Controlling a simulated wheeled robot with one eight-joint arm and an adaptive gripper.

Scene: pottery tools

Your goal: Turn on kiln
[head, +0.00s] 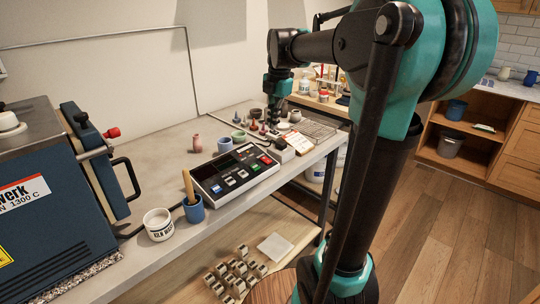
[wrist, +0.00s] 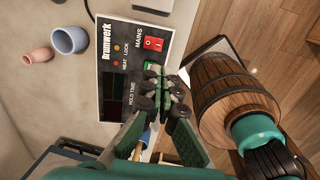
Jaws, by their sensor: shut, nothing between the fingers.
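The blue kiln (head: 50,215) stands at the left of the head view, with a black handle (head: 130,180) and a red knob (head: 112,132) on its door side. The black control panel (head: 206,181) lies on the worktable, with several coloured buttons. In the wrist view the panel (wrist: 112,65) shows a red MAINS switch (wrist: 153,43), small HEAT and LOCK lights and a partly hidden green button (wrist: 150,66). My gripper (head: 272,127) is shut and empty, beyond the panel's far right end in the head view. In the wrist view its fingertips (wrist: 164,90) overlap the panel's edge.
A white mug (head: 158,225) and a blue cup (head: 194,210) with a wooden tool stand between kiln and panel. A pink vase (head: 197,144) and a blue-grey cup (head: 225,145) sit behind the panel. Several small pots and bottles crowd the table near my gripper.

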